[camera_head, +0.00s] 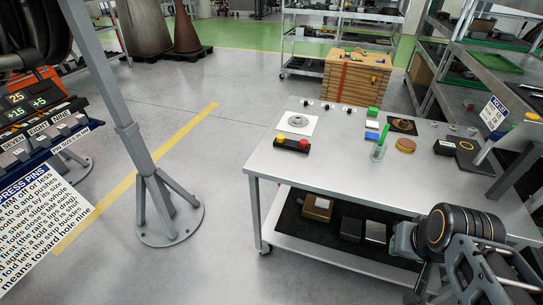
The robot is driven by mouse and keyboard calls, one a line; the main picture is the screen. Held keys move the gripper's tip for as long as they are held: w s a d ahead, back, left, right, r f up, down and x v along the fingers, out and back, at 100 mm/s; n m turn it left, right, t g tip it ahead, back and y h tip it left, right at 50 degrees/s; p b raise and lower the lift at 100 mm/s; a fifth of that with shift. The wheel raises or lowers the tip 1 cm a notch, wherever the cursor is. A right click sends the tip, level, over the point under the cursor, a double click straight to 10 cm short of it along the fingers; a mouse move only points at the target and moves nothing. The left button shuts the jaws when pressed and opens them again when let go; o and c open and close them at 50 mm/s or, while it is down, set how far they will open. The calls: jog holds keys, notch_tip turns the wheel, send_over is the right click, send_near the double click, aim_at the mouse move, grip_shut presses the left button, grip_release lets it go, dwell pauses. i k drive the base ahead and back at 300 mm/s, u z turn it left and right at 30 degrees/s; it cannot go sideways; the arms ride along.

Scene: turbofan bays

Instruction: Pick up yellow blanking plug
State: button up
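I cannot single out a yellow blanking plug for certain. A small yellow piece (532,116) shows near the right edge, above the far right end of the grey workbench (285,180). A tan round disc (405,145) lies on the bench top, right of a green bottle-like item (379,151). My arm is at the lower right, in front of the bench. My gripper's fingertips cannot be made out, nor whether they hold anything.
The bench also bears a white plate (310,124) with a metal ring, green, white and blue blocks, and dark square pads. Its lower shelf holds several boxes. A grey post on a tripod base (170,220) stands left. Open floor (215,165) lies between.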

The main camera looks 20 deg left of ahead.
aim_at(280, 138)
jog(key=u, duration=0.8)
jog(key=i, duration=1)
jog(key=u, duration=0.4)
jog(key=k, duration=1.05)
jog(key=u, duration=1.1)
jog(key=k, duration=0.65)
jog(key=u, duration=0.55)
jog(key=i, duration=1.8)
jog(key=z, duration=0.75)
jog(key=i, duration=1.05)
jog(key=z, duration=1.7)
jog(key=i, duration=0.8)
jog(key=z, duration=0.8)
